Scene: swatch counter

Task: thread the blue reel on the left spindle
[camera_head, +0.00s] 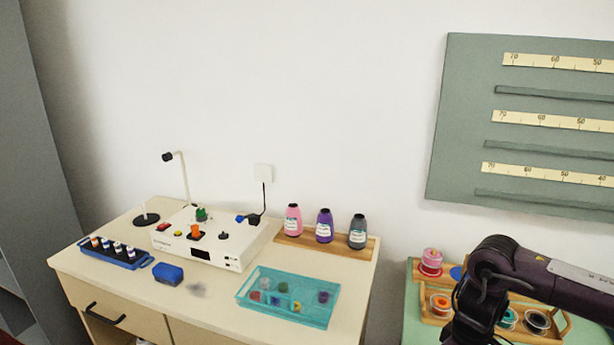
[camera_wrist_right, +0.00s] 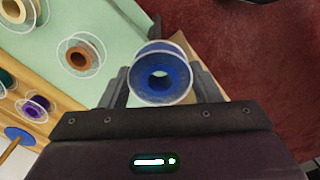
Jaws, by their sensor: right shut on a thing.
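The blue reel (camera_wrist_right: 160,74), with clear flanges and a central hole, sits between the two fingers of my right gripper (camera_wrist_right: 163,82) in the right wrist view. The gripper is shut on it. A wooden spindle with a blue disc (camera_wrist_right: 20,136) at its base shows at the left edge of that view, apart from the reel. In the head view a blue disc (camera_head: 456,273) shows on the wooden rack beside a pink reel (camera_head: 431,262). My right arm covers part of the rack, and the fingers and blue reel are hidden there. My left gripper is out of view.
In the right wrist view a brown-cored reel (camera_wrist_right: 80,56) lies on the green surface (camera_wrist_right: 115,45), near other reels on the wooden rack (camera_wrist_right: 40,85). In the head view a cream counter (camera_head: 215,300) holds a teal tray (camera_head: 262,314), a white machine (camera_head: 228,250) and bottles.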

